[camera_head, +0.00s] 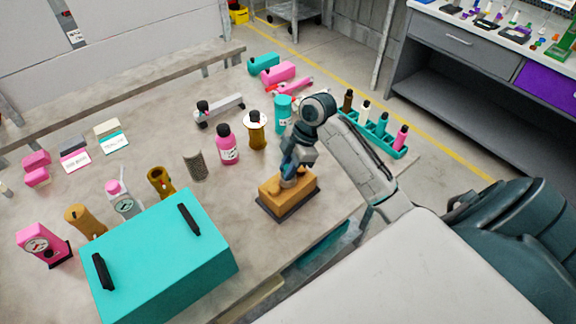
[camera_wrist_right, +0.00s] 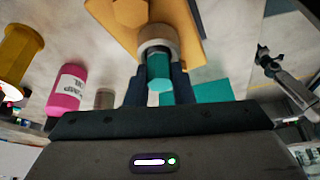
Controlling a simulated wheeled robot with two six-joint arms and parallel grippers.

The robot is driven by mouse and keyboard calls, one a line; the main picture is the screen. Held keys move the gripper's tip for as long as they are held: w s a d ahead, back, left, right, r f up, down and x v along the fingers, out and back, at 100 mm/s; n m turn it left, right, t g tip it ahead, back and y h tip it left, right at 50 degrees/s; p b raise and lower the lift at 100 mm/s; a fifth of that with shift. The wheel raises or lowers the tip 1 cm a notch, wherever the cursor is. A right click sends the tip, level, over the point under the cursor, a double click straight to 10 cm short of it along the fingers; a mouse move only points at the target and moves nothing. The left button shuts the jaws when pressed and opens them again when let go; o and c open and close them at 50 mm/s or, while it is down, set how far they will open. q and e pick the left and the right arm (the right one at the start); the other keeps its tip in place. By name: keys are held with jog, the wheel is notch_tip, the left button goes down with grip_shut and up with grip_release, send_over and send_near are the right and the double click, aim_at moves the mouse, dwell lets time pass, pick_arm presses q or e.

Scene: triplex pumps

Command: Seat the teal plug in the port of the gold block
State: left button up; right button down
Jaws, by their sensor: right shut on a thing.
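My right gripper (camera_head: 291,170) is over the block, pointing down. In the wrist view its dark fingers (camera_wrist_right: 159,88) are shut on the teal plug (camera_wrist_right: 158,68). The plug is lined up with the collar and appears to meet it. How deep it sits cannot be told. The plug is hidden in the head view. My left gripper is out of view.
A large teal box (camera_head: 165,250) with black handles stands at the front left. A teal rack (camera_head: 372,135) with bottles is behind my right arm.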

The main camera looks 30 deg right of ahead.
jog(key=c, duration=1.3)
grip_release()
jog(key=shift+f, duration=0.1)
jog(key=shift+o, duration=0.2)
jog(key=b+v, duration=0.2)
jog(key=v, duration=1)
jog(key=shift+b, duration=0.35)
